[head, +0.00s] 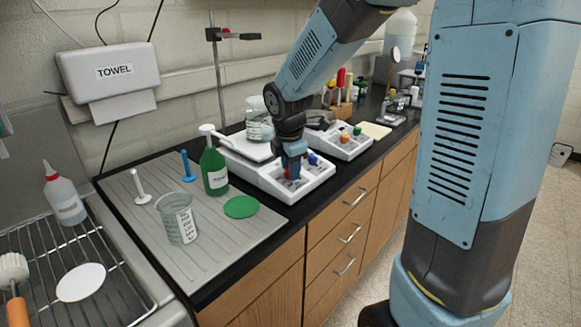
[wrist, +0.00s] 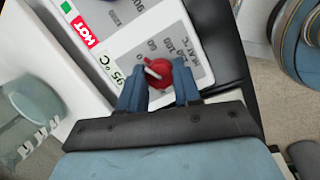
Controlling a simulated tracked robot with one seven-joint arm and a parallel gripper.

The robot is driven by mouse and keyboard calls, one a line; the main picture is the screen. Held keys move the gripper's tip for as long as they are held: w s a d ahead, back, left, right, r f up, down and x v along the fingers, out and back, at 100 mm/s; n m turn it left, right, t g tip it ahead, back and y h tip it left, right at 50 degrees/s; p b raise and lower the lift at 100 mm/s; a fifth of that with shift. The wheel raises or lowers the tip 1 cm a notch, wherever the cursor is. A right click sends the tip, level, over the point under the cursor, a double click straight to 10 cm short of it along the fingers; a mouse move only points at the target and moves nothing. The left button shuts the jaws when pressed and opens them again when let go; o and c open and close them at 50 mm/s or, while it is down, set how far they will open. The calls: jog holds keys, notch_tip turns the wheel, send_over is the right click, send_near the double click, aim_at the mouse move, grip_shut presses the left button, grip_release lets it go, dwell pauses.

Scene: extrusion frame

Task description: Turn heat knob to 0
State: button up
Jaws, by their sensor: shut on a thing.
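The heat knob (wrist: 158,73) is red with a pale pointer bar, on a grey dial labelled HEAT °C in the wrist view. My gripper (wrist: 159,85) has its two blue fingers on either side of the knob, shut on it. In the head view my gripper (head: 291,170) points down onto the front of the white hot plate (head: 316,184), and the red knob shows only partly there. The pointer's exact number cannot be told.
A blue knob (head: 313,159) sits right of my gripper on the same unit. A second unit (head: 345,147) stands farther back. A green bottle (head: 214,170), glass beaker (head: 177,218) and green disc (head: 241,207) stand left. The counter's front edge is close.

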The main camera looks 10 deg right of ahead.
jog(key=shift+n, duration=0.6)
jog(key=o, duration=1.1)
jog(key=shift+c, duration=0.2)
jog(key=shift+r, duration=0.1)
jog(key=d+v, duration=0.1)
jog(key=v, duration=1.2)
jog(key=shift+s+a+r, duration=0.2)
jog(key=shift+a, duration=0.2)
jog(key=s+d+m+t, duration=0.1)
jog(key=s+d+m, duration=0.2)
jog(key=s+m, duration=0.3)
jog(key=s+d+m+t, duration=0.1)
jog(key=s+d+m, duration=0.2)
jog(key=s+m, duration=0.3)
jog(key=s+d+m+t+y, duration=0.1)
jog(key=s+d+m, duration=0.2)
jog(key=s+m, duration=0.4)
jog(key=m, duration=0.3)
jog(key=shift+r, duration=0.25)
